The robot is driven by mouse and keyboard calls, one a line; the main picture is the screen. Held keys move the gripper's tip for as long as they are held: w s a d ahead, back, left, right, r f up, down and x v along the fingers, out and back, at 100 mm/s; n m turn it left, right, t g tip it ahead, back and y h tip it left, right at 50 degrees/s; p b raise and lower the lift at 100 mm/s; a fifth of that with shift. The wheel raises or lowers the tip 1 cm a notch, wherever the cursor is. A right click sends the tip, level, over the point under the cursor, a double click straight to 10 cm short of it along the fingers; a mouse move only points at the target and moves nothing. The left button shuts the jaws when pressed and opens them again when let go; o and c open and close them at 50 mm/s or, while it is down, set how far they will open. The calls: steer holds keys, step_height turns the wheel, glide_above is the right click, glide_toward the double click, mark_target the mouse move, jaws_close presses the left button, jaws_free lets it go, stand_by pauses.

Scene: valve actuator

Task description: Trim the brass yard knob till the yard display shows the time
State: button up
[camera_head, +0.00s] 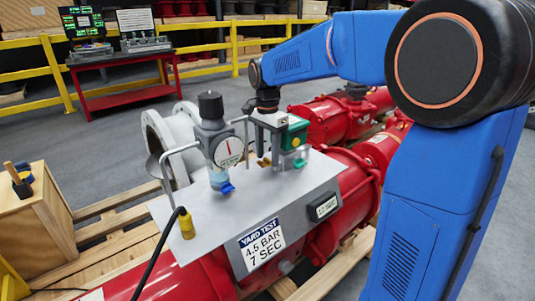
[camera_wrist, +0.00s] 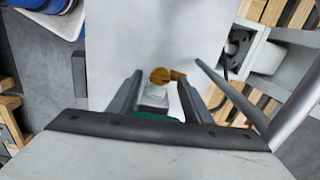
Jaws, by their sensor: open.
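The brass yard knob (camera_wrist: 160,76) is a small round brass piece on a pale block, with a second brass bit at its right. In the wrist view my gripper (camera_wrist: 159,79) is open, with its dark fingers on either side of the knob and a visible gap to each. In the head view my gripper (camera_head: 268,138) reaches down over the grey plate, beside the green box, and mostly hides the brass part (camera_head: 264,161). The yard display (camera_head: 323,207) is a small dark-framed screen on the plate's right front; its digits are too small to read surely.
A gauge with blue-handled regulator (camera_head: 222,150) and grey rails stand left of my gripper. The green box (camera_head: 295,133) with a yellow button is at its right. A yard test sign (camera_head: 262,247) reads 4.5 bar, 7 sec. A yellow plug (camera_head: 186,224) with black cable sits front left.

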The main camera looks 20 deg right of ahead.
steer(key=shift+c, duration=0.3)
steer(key=c, duration=1)
steer(key=shift+n, duration=0.4)
steer(key=n, duration=0.4)
steer(key=shift+n, duration=0.3)
steer(key=n, duration=1)
steer(key=shift+n, duration=0.4)
steer(key=n, duration=0.5)
steer(key=shift+n, duration=0.3)
